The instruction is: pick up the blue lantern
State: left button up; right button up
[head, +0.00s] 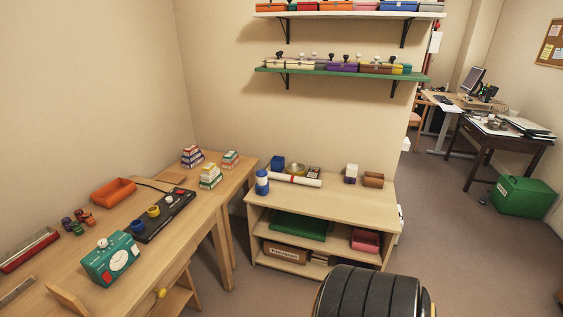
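I cannot make out a clear blue lantern. A small upright cylinder with blue and white bands (262,182) stands at the left front of the low shelf unit's top; I cannot tell whether it is a lantern. A dark blue block-like thing (277,163) stands behind it near the wall. Neither of my grippers is in view.
The low wooden shelf unit (345,201) also bears a white roll with red ends (295,179) and small boxes. A desk (150,250) on the left holds a teal box with a dial (110,258). Open floor (450,240) lies right, with a green box (523,197).

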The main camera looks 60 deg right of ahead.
aim_at(262, 184)
jog(key=z, duration=1.8)
jog(key=i+l+u, duration=0.45)
jog(key=i+l, duration=0.2)
jog(key=i, duration=0.25)
jog(key=i+l+u, duration=0.45)
jog(key=i+l, duration=0.35)
jog(key=l, duration=0.15)
